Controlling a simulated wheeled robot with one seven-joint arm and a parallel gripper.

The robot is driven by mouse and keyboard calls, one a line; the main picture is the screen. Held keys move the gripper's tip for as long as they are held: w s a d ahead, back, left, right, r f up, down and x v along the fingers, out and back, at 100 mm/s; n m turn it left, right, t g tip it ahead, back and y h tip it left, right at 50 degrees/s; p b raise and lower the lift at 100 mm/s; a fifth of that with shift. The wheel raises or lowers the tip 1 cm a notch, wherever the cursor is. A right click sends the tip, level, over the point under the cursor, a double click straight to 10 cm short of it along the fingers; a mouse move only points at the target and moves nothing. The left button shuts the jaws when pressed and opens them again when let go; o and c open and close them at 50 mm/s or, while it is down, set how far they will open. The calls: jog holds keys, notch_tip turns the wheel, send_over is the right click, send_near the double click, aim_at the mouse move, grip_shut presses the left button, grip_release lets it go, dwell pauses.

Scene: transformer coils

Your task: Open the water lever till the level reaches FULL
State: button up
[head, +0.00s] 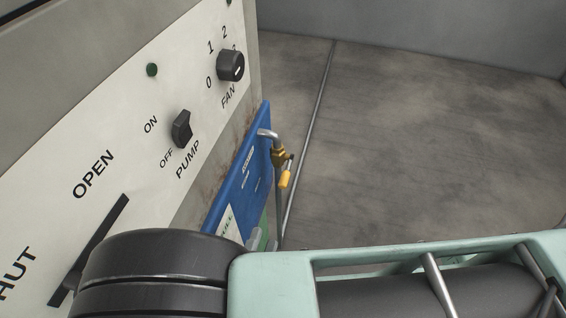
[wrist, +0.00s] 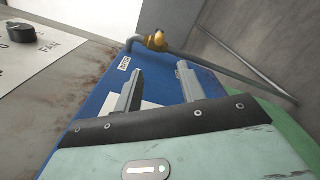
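The water lever (head: 286,179) is a small yellow handle hanging down from a brass valve (head: 279,155) on a bent grey pipe. The valve sits at the edge of a blue panel (head: 240,180). In the wrist view the brass valve (wrist: 156,41) shows at the top middle, beyond my fingertips; the yellow handle is not clear there. My gripper (wrist: 160,67) is open and empty, its two grey fingers apart over the blue panel, touching nothing that I can see.
A control panel with a FAN knob (head: 231,66), a PUMP switch (head: 181,129) and an OPEN slot (head: 95,245) stands at the left. A thin pipe (wrist: 245,75) runs down right from the valve. A green surface (wrist: 283,118) lies right. Grey floor (head: 430,140) is clear.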

aim_at(284, 179)
jog(key=p+x, duration=0.3)
jog(key=x, duration=1.4)
jog(key=shift+w+d, duration=0.1)
jog(key=shift+w, duration=0.05)
jog(key=shift+c, duration=0.3)
jog(key=shift+f, duration=0.1)
grip_shut()
